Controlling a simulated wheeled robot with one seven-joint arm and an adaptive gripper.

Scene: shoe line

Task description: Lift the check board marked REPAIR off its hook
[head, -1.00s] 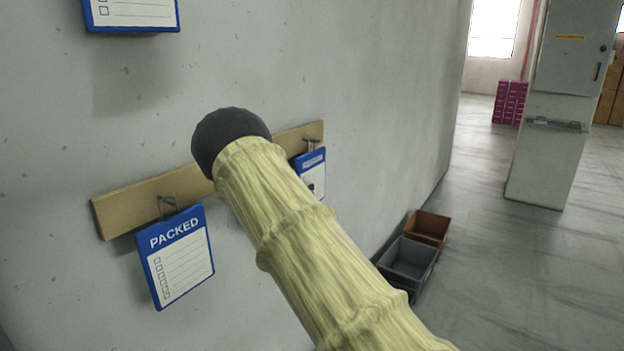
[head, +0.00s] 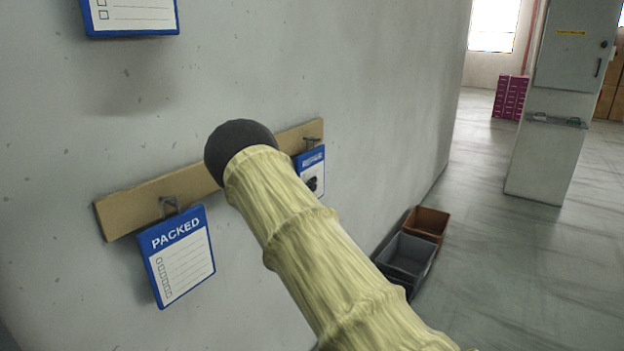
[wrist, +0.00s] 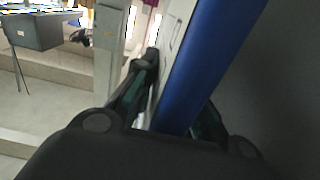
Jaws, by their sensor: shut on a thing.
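The REPAIR check board (head: 312,161) is a blue-edged board with a white face on the wooden rail, right of my arm in the head view. My arm hides part of it, and a dark fingertip shows against its face. In the wrist view the board's blue edge (wrist: 212,60) stands between the fingers of my gripper (wrist: 172,112), which is shut on it. The board is beside its hook (head: 312,141); I cannot tell whether it still hangs on it.
The PACKED board (head: 180,255) hangs on the left of the wooden rail (head: 140,205). Another blue-edged board (head: 130,18) is higher up. Grey and brown bins (head: 428,226) stand on the floor by the wall. A grey cabinet (head: 548,160) is at the right.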

